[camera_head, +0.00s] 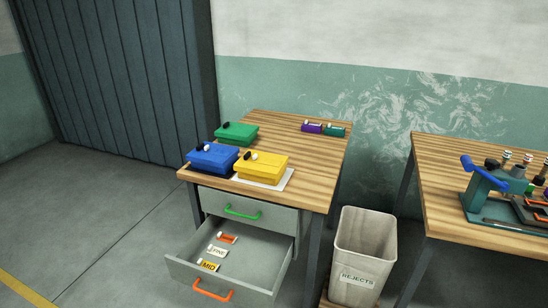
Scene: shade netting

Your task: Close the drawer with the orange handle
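The drawer with the orange handle (213,290) is the lower one under the left wooden table, and it is pulled out. Its grey front panel (187,275) and inside show, with several small labelled items lying in it, among them a yellow one (209,265), a white one (217,251) and an orange-red one (228,238). The upper drawer with the green handle (242,212) is shut. Neither of my grippers shows in the head view.
Blue (212,158), green (237,133) and yellow (261,166) boxes stand on the left table (290,132). A bin labelled REJECTS (362,250) stands right of the drawers. A second table (450,200) holds a blue-handled device (492,185). Floor left of the drawer is clear.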

